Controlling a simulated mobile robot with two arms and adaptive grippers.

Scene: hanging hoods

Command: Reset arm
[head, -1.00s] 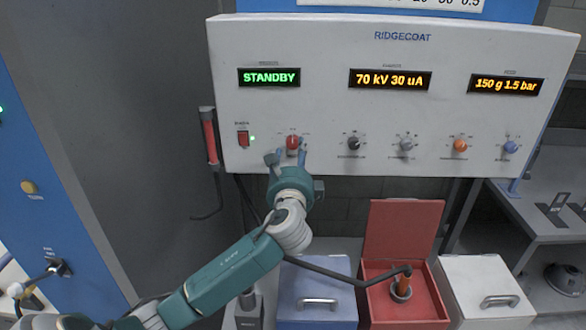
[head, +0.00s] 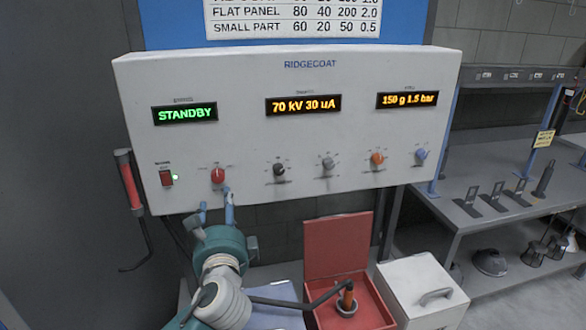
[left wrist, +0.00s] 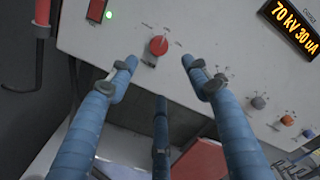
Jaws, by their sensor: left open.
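My left gripper (head: 215,211) is in front of the lower left of the white control panel (head: 240,80). Its blue fingers are apart and empty, just below the red knob (head: 218,175). In the left wrist view the open fingers (left wrist: 160,75) point at the panel, with the red knob (left wrist: 158,45) between and beyond their tips, not gripped. The panel's displays read STANDBY, 70 kV 30 uA and 150 g 1.5 bar. My right gripper is not in view.
A red switch (head: 166,178) with a green light sits left of the knob. Black, grey, orange and blue knobs are to the right. Below stand an open red box (head: 337,245) and a white lidded box (head: 420,290). A grey bench (head: 500,205) is at right.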

